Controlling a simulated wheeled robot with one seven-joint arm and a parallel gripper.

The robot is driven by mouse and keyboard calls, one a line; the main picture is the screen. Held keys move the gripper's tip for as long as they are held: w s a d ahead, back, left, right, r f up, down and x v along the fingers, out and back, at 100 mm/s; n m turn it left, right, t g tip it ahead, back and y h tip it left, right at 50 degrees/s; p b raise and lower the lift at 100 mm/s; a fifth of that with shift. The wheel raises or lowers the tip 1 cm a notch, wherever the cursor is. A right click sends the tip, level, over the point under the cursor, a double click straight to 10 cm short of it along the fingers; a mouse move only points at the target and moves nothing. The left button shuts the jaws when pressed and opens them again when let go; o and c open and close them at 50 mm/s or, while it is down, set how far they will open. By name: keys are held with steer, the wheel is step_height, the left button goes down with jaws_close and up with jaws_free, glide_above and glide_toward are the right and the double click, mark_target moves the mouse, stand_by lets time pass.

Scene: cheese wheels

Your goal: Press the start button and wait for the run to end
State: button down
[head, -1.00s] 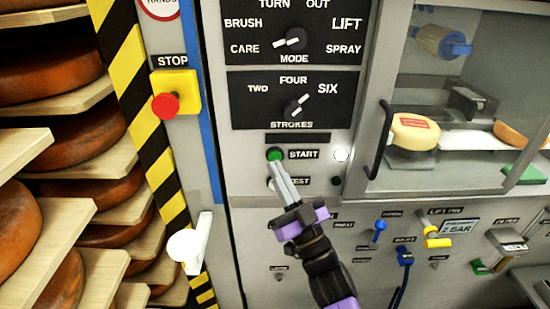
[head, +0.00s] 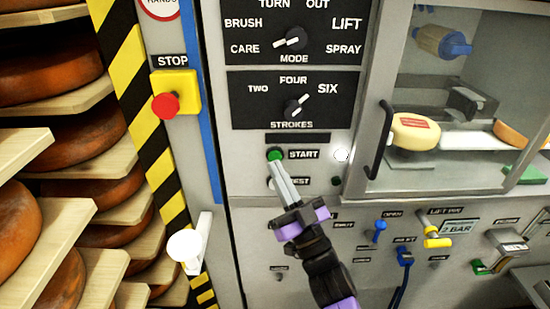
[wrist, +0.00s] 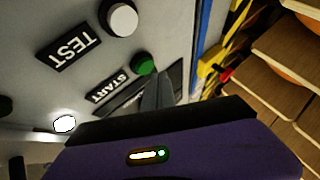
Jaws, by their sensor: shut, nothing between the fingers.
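The green start button (head: 275,154) sits on the grey panel left of the START label. It also shows in the wrist view (wrist: 144,64). My gripper (head: 275,164) is shut and empty, its fingertips just below the button in the head view. In the wrist view the fingertips (wrist: 158,76) overlap the button's edge; I cannot tell whether they touch it. A white lamp (head: 341,154) right of the label is bright. The mode knob (head: 292,40) and strokes knob (head: 298,106) are above. A cheese wheel (head: 415,132) is behind the cabinet window.
The white test button (wrist: 122,19) is close to the start button. A red stop button (head: 165,105) on a yellow box is at left. Shelves of cheese wheels (head: 70,128) stand further left. A black door handle (head: 380,140) projects at right.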

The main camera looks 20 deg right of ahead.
steer(key=shift+w, duration=0.1)
steer(key=shift+w+d, duration=0.15)
steer(key=shift+w, duration=0.15)
